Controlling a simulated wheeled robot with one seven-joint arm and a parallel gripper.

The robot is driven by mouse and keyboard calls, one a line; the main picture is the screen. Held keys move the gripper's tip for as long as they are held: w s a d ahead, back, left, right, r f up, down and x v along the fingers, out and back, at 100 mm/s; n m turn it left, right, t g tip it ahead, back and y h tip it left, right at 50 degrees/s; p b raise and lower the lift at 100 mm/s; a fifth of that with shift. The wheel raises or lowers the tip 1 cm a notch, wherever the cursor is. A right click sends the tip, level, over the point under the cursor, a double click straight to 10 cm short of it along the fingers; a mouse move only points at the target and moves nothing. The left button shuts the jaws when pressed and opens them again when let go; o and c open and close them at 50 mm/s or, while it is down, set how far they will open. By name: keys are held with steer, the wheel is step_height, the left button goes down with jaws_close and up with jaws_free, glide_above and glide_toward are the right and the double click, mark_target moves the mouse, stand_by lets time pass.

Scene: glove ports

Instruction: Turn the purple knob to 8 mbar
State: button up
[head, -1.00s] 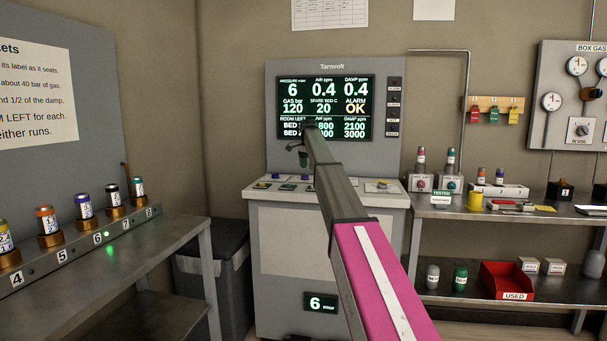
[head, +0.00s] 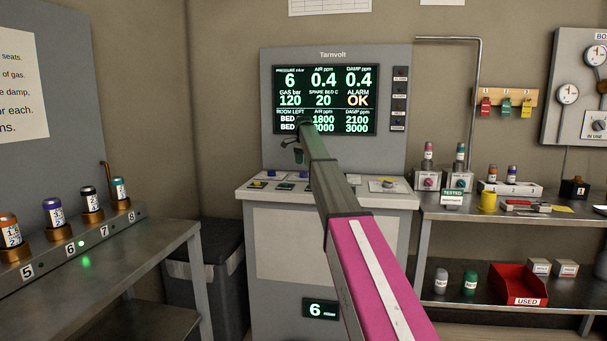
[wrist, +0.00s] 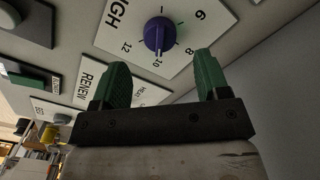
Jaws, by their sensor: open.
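The purple knob (wrist: 158,35) sits on a white dial plate (wrist: 118,22) marked 6, 8, 10 and 12 in the wrist view. A bit of purple shows on the console in the head view (head: 304,176). My gripper (wrist: 163,76) is open, with its two green fingers apart and nothing between them. The knob is beyond the fingertips, roughly between them in the picture and apart from them. In the head view my gripper (head: 298,153) hangs above the console. The wall screen (head: 325,99) shows pressure 6.
Other controls stand on the console (head: 390,199), including a RENEW plate (wrist: 92,84) in the wrist view. A lower display (head: 320,309) reads 6. A bench with numbered cartridge seats (head: 80,243) is at left, and a shelf (head: 510,216) at right.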

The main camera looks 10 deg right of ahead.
mark_target(304, 175)
step_height(304, 175, down, 6)
steer(key=shift+r, duration=0.25)
steer(key=c, duration=0.9)
steer(key=n, duration=0.5)
steer(key=shift+n, duration=0.3)
steer(key=n, duration=0.6)
steer(key=o, duration=0.9)
